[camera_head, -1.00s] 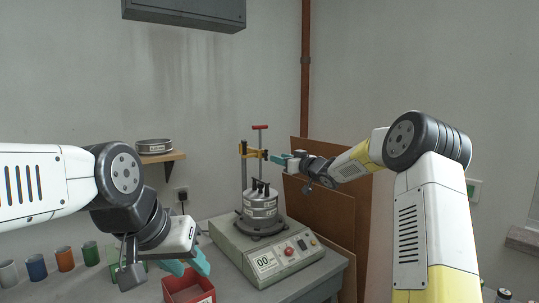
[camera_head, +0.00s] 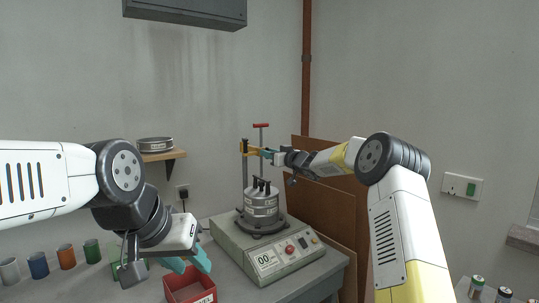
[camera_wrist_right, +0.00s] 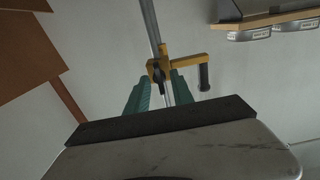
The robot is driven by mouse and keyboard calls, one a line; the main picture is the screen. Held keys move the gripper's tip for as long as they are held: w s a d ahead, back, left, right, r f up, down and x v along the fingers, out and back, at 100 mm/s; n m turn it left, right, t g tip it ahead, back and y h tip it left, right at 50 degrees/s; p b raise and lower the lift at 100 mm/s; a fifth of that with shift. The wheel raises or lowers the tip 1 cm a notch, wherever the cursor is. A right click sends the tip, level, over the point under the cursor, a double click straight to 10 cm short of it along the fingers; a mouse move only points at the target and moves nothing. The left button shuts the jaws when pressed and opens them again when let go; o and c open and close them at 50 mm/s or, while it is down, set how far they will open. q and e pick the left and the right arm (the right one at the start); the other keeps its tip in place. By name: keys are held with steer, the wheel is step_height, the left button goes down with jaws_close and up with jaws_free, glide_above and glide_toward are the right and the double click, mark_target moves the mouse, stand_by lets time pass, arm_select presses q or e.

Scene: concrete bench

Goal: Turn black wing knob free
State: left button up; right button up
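The black wing knob (camera_wrist_right: 158,73) sits on a yellow clamp (camera_head: 250,149) that is on an upright metal rod; the clamp also shows in the right wrist view (camera_wrist_right: 181,60). My right gripper (camera_head: 267,153) is at the clamp. In the right wrist view its teal fingers (camera_wrist_right: 160,88) stand apart on either side of the knob and rod, with gaps visible; I see no clear contact. In the head view the knob is too small to make out. My left gripper (camera_head: 186,265) is open and empty above the red bin.
A sieve stack (camera_head: 261,208) stands on a grey-green shaker base (camera_head: 232,240) below the clamp. A red T-handle (camera_head: 261,125) tops a rod. The red bin (camera_head: 190,290) and several coloured cups (camera_head: 67,257) are at left. A shelf (camera_head: 163,156) holds another sieve.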

jaws_close()
steer(key=shift+n, duration=0.3)
steer(key=shift+s+a+f+n, duration=0.1)
steer(key=shift+f+n, duration=0.05)
steer(key=shift+n, duration=4.15)
steer(key=shift+s+a+f+n, duration=0.1)
steer(key=shift+f+n, duration=0.05)
steer(key=shift+n, duration=4.15)
